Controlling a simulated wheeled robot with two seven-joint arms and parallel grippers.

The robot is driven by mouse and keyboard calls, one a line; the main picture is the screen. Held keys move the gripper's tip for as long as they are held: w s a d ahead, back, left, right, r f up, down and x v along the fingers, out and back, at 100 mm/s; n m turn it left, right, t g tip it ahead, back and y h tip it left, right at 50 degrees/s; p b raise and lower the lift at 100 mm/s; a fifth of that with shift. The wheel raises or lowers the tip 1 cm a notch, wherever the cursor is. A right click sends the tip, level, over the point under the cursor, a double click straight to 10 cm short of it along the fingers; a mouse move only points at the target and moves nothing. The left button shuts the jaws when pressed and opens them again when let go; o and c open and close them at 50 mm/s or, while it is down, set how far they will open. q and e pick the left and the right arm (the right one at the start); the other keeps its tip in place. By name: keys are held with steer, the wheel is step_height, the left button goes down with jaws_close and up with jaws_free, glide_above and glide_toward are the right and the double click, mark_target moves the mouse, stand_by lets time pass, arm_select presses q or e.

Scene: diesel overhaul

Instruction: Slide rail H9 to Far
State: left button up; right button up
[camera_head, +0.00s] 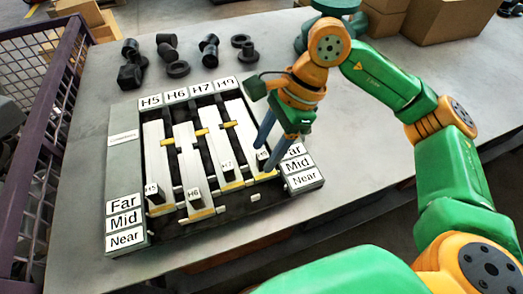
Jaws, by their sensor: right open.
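Rail H9 (240,119) is the rightmost of the white rails in the dark frame, below the H9 label (227,83). Its small dark block marked with a partly hidden label (261,155) stands at the near end, by the Near and Mid marks. My right gripper (264,159) points down there, its two blue fingers apart, one on each side of the block as seen. Whether they touch it I cannot tell. The Far mark (294,150) on the right is partly covered by my gripper. My left gripper is not in view.
Rails H5 (154,150), H6 (188,158) and H7 (215,143) lie alongside to the left, each with an upright block. Several black parts (172,68) stand behind the frame. A purple mesh cage (62,75) is at the left, and cardboard boxes (440,20) are at the back right.

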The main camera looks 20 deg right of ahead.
steer(key=shift+x, duration=1.1)
jaws_close()
stand_by(0.5)
